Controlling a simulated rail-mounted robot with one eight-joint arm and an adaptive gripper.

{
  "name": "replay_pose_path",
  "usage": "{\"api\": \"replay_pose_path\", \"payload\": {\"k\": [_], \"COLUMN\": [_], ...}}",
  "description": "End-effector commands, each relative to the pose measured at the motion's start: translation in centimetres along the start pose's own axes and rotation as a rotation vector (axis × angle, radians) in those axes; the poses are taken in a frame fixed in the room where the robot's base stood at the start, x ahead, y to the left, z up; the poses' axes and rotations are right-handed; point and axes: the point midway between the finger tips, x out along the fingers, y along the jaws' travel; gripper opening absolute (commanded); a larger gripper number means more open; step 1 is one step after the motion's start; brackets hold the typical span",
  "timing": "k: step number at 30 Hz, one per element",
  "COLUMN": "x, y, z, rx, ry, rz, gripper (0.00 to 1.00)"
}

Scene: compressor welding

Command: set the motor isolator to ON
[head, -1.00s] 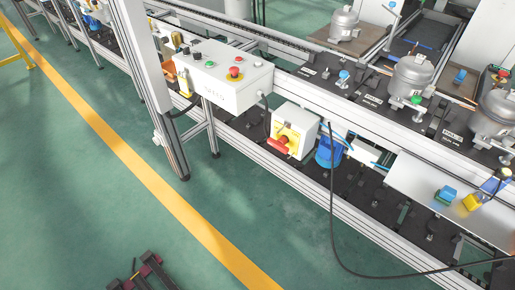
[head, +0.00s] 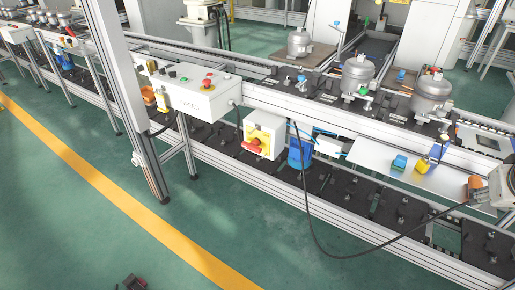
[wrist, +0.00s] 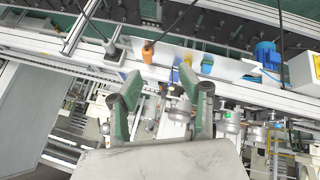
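The motor isolator (head: 264,137) is a pale box with a yellow front plate, mounted on the rail of the line, left of a blue motor. Its red handle (head: 252,147) lies across the plate, roughly sideways and slightly tilted; I cannot read its markings. In the wrist view, which looks turned over, a pale box with a yellow face, likely the isolator (wrist: 304,70), is cut by the right edge; its handle does not show clearly. My gripper (wrist: 165,85) is open with nothing between its green-padded fingers, apart from the isolator. I cannot make it out in the head view.
A white control box (head: 196,96) with a red button sits up and left of the isolator. The blue motor (head: 301,153) stands close on its right. A black cable (head: 309,222) hangs in front of the line. Green floor (head: 250,225) in front is mostly clear.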

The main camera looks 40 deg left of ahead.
Motion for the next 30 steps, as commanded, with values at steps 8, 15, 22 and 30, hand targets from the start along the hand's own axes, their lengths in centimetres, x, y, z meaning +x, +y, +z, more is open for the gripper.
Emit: {"api": "replay_pose_path", "payload": {"k": [8, 15, 22, 30], "x": [5.9, 10.6, 14.7, 18.8], "y": [-5.7, -13.0, -22.4, -35.8], "z": [-8.2, -14.5, -19.2, -22.4], "rx": [-0.225, -0.404, -0.564, -0.733], "ry": [0.045, 0.103, 0.178, 0.289], "rz": [0.086, 0.172, 0.26, 0.368], "gripper": [0.38, 0.38, 0.38, 0.38]}}
